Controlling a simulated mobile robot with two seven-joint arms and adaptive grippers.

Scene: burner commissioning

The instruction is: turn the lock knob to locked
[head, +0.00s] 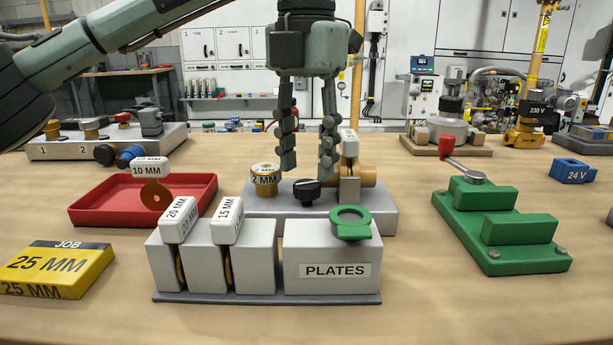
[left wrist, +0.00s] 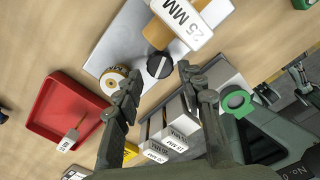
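The lock knob (head: 306,191) is a small black knob with a pale pointer mark, on the front of a grey block (head: 375,220). It also shows in the left wrist view (left wrist: 160,66), its pale line running diagonally. Whether that is the locked position I cannot tell. My left gripper (head: 307,168) points down above and around the knob. Its two fingers are apart and empty, and in the left wrist view (left wrist: 159,78) the knob lies between and just beyond the fingertips, with no clear contact.
In front stands the plate rack (head: 333,270) with a green ring (head: 350,222). A red tray (head: 90,208) and green fixture (head: 510,262) flank it.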

